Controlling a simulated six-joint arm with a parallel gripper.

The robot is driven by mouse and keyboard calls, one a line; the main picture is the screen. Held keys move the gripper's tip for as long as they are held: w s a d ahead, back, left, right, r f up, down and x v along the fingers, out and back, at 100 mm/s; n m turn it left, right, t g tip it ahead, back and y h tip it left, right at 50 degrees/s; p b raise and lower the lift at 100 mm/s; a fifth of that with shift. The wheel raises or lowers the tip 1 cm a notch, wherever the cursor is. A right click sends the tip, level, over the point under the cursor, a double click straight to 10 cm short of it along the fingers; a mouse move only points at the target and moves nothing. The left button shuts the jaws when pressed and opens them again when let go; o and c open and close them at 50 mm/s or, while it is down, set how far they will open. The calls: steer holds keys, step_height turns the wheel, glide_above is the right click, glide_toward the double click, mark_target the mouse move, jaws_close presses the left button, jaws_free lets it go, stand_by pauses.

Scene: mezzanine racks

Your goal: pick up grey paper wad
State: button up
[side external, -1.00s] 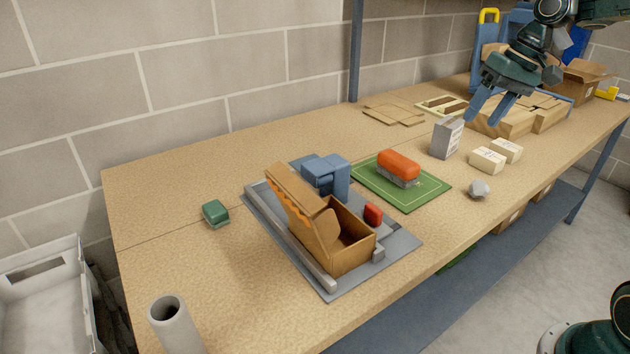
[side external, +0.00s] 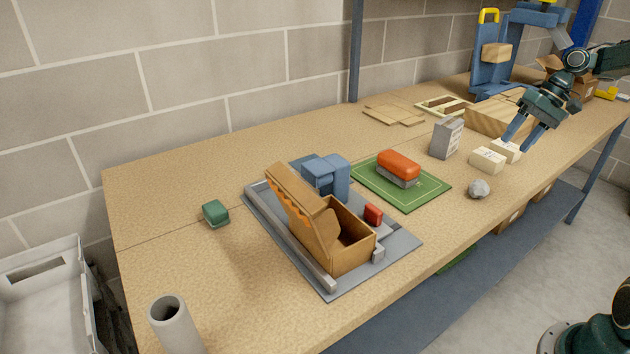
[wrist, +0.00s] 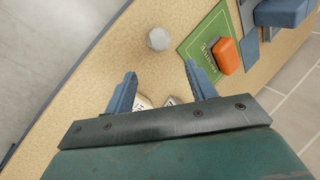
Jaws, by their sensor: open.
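The grey paper wad (side external: 479,189) is a small crumpled ball on the wooden table, near its front edge and to the right of the green mat. It also shows in the wrist view (wrist: 159,39), ahead of my fingertips and roughly between their lines. My gripper (side external: 526,147) is open with blue fingers, above the table near the cream boxes, up and to the right of the wad. Its fingers also show in the wrist view (wrist: 160,76), apart from the wad.
Two cream boxes (side external: 487,160) and a grey carton (side external: 446,138) stand near my gripper. The green mat (side external: 408,199) holds an orange-topped block (side external: 399,165). An open brown box (side external: 346,250) stands on a grey board further left. Table around the wad is clear.

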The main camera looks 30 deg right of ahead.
steer(key=shift+a+f, duration=0.1)
glide_above(486, 182)
steer(key=d, duration=0.3)
step_height(486, 182, down, 7)
steer(key=shift+s+a+f, duration=0.3)
steer(key=shift+a, duration=0.1)
steer(key=shift+f, duration=0.1)
steer(key=shift+x, duration=2.5)
steer(key=shift+s, duration=0.15)
steer(key=shift+c, duration=0.3)
steer(key=c, duration=0.7)
